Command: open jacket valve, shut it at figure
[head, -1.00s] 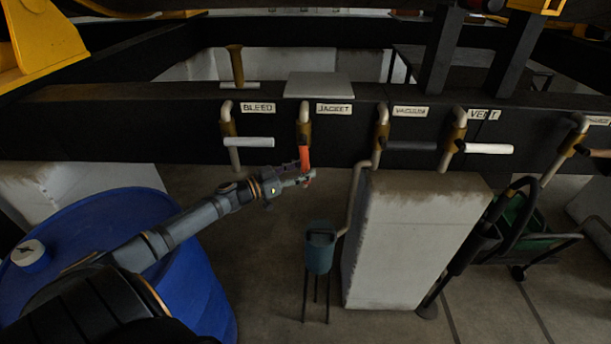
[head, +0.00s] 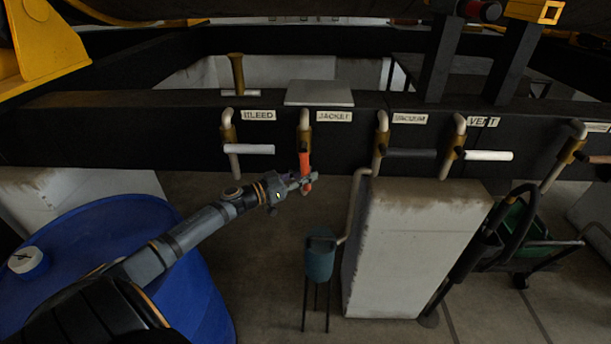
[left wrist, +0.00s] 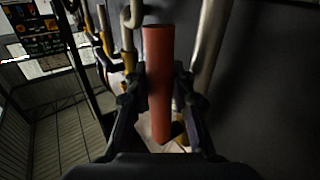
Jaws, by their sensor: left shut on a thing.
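The jacket valve (head: 304,136) is a brass body on a pale bent pipe, under the JACKET label (head: 334,116). Its red-orange handle (head: 304,163) hangs straight down, in line with the pipe. My left gripper (head: 303,183) is at the lower end of the handle, shut on it. In the left wrist view the red handle (left wrist: 158,80) stands upright between the two fingers. My right gripper is not in view.
Neighbouring valves on the dark beam include BLEED (head: 229,135) with a white sideways handle and VACUUM (head: 381,140) with a dark one. A blue drum (head: 190,290) stands under my left arm. A green funnel-like cup on legs (head: 320,256) and a pale block (head: 410,250) stand below.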

